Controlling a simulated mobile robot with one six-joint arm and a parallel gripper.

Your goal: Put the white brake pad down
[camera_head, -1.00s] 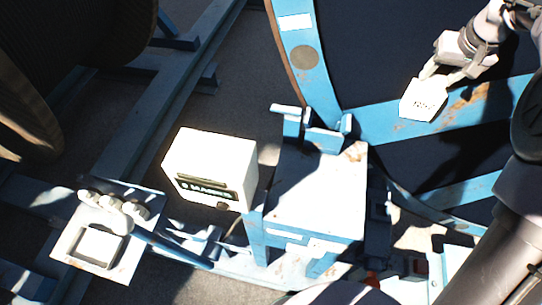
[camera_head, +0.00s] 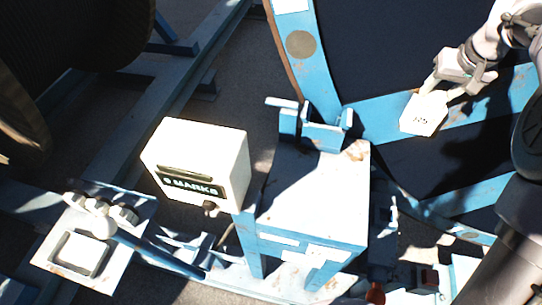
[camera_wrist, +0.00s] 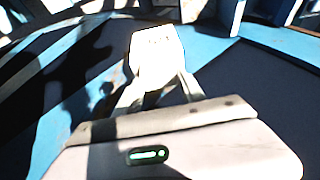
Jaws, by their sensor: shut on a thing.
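The white brake pad (camera_head: 423,114) is a small white block with dark markings on its face. My gripper (camera_head: 447,93) is shut on it at the upper right of the head view. The pad appears in front of a blue spoke of the big reel; I cannot tell the gap between them. In the wrist view the pad (camera_wrist: 158,58) sits between the two fingertips (camera_wrist: 160,85), brightly lit, with its far side hidden.
A blue stand with a pale, bare top (camera_head: 313,195) is at centre, with a blue bracket (camera_head: 322,130) at its back edge. A white box labelled MARKS (camera_head: 197,160) stands left of it. A plate with a square recess (camera_head: 78,253) and pale knobs is at lower left.

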